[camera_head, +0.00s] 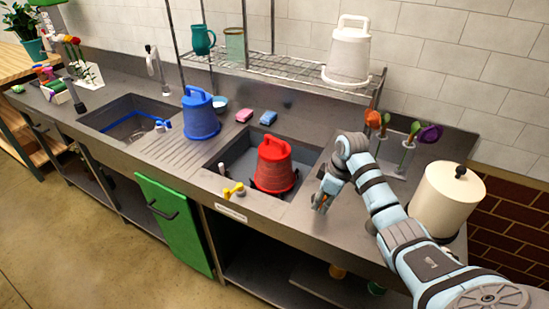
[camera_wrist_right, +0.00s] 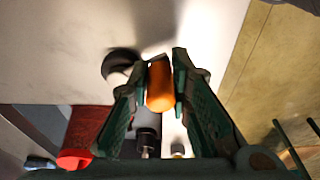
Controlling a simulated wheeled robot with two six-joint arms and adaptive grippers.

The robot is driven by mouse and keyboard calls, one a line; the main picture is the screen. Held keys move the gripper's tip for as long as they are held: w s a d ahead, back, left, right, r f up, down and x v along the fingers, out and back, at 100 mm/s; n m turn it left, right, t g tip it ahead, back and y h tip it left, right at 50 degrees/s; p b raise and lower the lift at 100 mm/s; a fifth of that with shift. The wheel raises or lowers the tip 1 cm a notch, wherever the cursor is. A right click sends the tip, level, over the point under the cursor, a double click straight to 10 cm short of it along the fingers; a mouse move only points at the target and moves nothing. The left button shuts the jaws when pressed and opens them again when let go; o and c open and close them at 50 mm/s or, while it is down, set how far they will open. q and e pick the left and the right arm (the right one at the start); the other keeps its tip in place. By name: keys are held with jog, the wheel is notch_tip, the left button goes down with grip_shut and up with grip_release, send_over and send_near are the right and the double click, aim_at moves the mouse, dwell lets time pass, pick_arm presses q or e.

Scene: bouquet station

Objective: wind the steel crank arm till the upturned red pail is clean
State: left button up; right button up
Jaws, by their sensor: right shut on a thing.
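The upturned red pail (camera_head: 272,168) stands in the right sink basin on a dark support, with darker marks on its lower side. Part of it shows at the lower left of the right wrist view (camera_wrist_right: 82,132). My right gripper (camera_head: 320,204) is at the counter's front edge, right of that basin. In the wrist view its fingers (camera_wrist_right: 160,82) are closed around an orange grip (camera_wrist_right: 160,88). The steel crank arm itself is not clear; the grip looks like its handle. My left gripper is not in view.
A blue pail (camera_head: 200,118) stands on the drainboard, and a white pail (camera_head: 347,52) on the wire shelf. A yellow tap handle (camera_head: 234,190) sits at the basin's front. A cream canister (camera_head: 448,196) stands close to my right arm.

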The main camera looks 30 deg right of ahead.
jog(key=shift+s+d, duration=0.4)
jog(key=shift+d, duration=0.65)
jog(key=shift+d+b, duration=0.3)
jog(key=shift+d, duration=0.65)
jog(key=shift+w+d+f+b, duration=0.1)
jog(key=shift+w+d+b, duration=0.15)
jog(key=shift+d+b, duration=0.2)
jog(key=shift+w+d+f+b, duration=0.1)
jog(key=shift+w+d+b, duration=0.15)
jog(key=shift+d+b, duration=0.2)
jog(key=shift+w+d+b, duration=0.65)
jog(key=shift+w+b, duration=0.05)
jog(key=shift+b, duration=0.5)
jog(key=shift+w+d+b, duration=0.3)
jog(key=shift+w+b, duration=0.35)
jog(key=shift+b, duration=0.4)
jog(key=shift+w+r+b, duration=0.15)
jog(key=shift+w+b, duration=0.1)
jog(key=shift+b, duration=0.05)
jog(key=shift+w+b, duration=0.6)
jog(key=shift+b, duration=0.4)
jog(key=shift+w, duration=0.2)
jog(key=shift+r, duration=0.15)
